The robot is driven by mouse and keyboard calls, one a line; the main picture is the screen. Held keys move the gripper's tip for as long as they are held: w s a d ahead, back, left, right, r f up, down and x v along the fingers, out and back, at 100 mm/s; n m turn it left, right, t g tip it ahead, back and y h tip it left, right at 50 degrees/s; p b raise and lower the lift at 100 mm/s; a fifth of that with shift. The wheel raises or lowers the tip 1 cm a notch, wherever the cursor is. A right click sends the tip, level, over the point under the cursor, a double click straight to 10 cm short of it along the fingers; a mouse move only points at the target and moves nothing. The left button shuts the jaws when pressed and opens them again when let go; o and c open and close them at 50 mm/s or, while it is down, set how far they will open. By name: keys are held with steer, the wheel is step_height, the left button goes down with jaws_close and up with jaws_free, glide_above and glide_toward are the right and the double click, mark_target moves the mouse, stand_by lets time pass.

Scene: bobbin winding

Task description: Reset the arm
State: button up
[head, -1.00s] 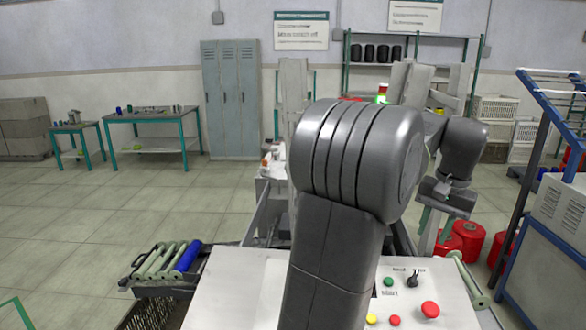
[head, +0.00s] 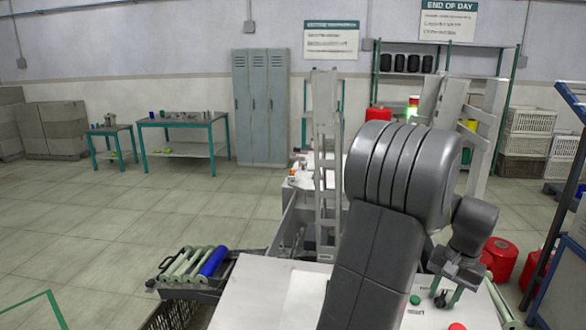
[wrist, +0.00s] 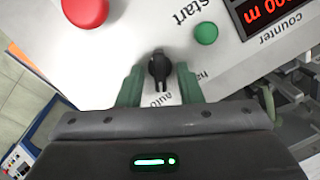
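My gripper (wrist: 158,85) is open, its two green fingers well apart on either side of a black selector knob (wrist: 159,70) on the white control panel (wrist: 130,40). A gap shows between the knob and each finger. In the head view my gripper (head: 447,290) is low over the panel (head: 255,295), beside the same knob (head: 440,299). My arm hides much of the panel and machine in that view.
A green start button (wrist: 206,33), a red button (wrist: 86,10) and a lit counter (wrist: 265,12) surround the knob. Green and blue rollers (head: 195,264) lie left of the panel. The floor at left is open.

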step_height(320, 180, up, 14)
steer(key=s+d+b, duration=0.1)
steer(key=f, duration=0.9)
steer(key=w+a+f, duration=0.1)
steer(key=f, duration=0.4)
steer(key=shift+f+p, duration=0.1)
steer(key=shift+p, duration=0.3)
steer(key=n+b, duration=0.1)
steer(key=n, duration=0.2)
steer(key=n+h+b, duration=0.1)
steer(key=n, duration=0.1)
steer(key=shift+w+a+n, duration=0.1)
steer(key=shift+a+n, duration=0.1)
steer(key=shift+n, duration=0.2)
steer(key=n+b, duration=0.2)
steer(key=n, duration=0.1)
steer(key=shift+g+h, duration=0.3)
steer(key=shift+h, duration=0.1)
steer(key=shift+a+n+b, duration=0.1)
steer(key=shift+n+b, duration=0.55)
steer(key=shift+n, duration=0.45)
